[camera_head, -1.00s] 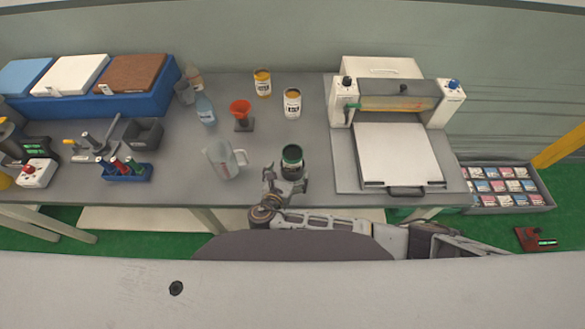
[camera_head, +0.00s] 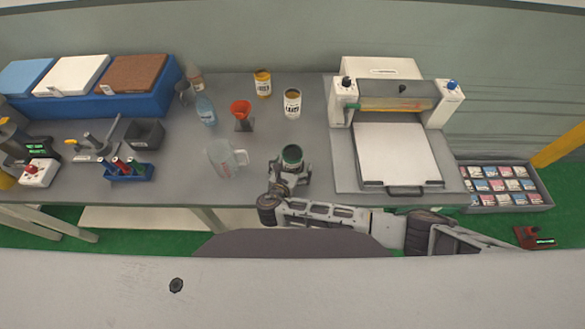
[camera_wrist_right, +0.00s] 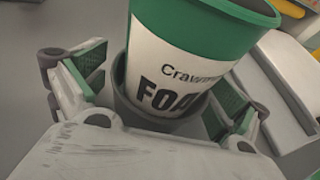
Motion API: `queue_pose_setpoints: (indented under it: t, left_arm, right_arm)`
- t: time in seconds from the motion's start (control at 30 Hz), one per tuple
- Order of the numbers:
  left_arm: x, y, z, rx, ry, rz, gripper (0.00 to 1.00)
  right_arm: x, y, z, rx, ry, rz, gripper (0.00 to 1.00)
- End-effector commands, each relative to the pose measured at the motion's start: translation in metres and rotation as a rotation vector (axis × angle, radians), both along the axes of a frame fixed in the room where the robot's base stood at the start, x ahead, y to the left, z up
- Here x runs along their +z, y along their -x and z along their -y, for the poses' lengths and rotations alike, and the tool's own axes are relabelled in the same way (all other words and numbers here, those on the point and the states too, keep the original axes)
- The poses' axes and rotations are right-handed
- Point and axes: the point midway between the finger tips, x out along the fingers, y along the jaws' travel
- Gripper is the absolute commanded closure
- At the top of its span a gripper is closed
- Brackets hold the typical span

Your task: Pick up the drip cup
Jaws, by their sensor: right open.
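A green-rimmed cup (camera_head: 291,155) stands near the front edge of the grey table, left of the flat press. In the right wrist view it is large and close, a green and white cup (camera_wrist_right: 200,50) with partly cut-off lettering. Its lower end sits within a dark grey ring (camera_wrist_right: 125,95); I cannot tell if this ring is a separate holder. My right gripper (camera_head: 289,174) is open at the cup's near side. Its fingers (camera_wrist_right: 160,100), with green inner pads, stand on either side of the cup's lower part, apart from it. My left gripper is not in view.
A clear jug (camera_head: 225,158) stands just left of the cup. Behind are an orange funnel (camera_head: 241,108) on a stand, a white-labelled can (camera_head: 292,104), a yellow can (camera_head: 262,83) and a blue bottle (camera_head: 205,110). A press (camera_head: 395,155) is at right.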

Motion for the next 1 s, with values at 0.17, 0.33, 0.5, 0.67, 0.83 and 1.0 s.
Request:
queue_pose_setpoints:
  t: [0.17, 0.33, 0.5, 0.67, 0.83, 1.0]
  left_arm:
    - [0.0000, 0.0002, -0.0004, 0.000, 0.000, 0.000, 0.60]
    - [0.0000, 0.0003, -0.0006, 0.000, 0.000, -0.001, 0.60]
    - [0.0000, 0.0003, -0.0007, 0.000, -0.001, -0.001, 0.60]
    - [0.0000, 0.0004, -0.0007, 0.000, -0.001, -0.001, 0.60]
    - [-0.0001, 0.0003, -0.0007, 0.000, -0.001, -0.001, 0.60]
    - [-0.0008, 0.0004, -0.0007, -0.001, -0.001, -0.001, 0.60]
  right_arm:
    - [0.0001, 0.0002, -0.0001, 0.000, 0.000, 0.000, 0.12]
    - [0.0001, 0.0002, -0.0001, 0.000, 0.000, 0.000, 0.34]
    - [0.0000, 0.0002, 0.0000, 0.000, 0.000, 0.000, 0.56]
    - [0.0012, -0.0004, -0.0004, 0.001, -0.001, 0.002, 0.60]
    - [0.0014, -0.0003, -0.0003, 0.000, -0.001, 0.001, 0.60]
    - [0.0059, -0.0003, -0.0004, -0.001, -0.001, 0.002, 0.60]
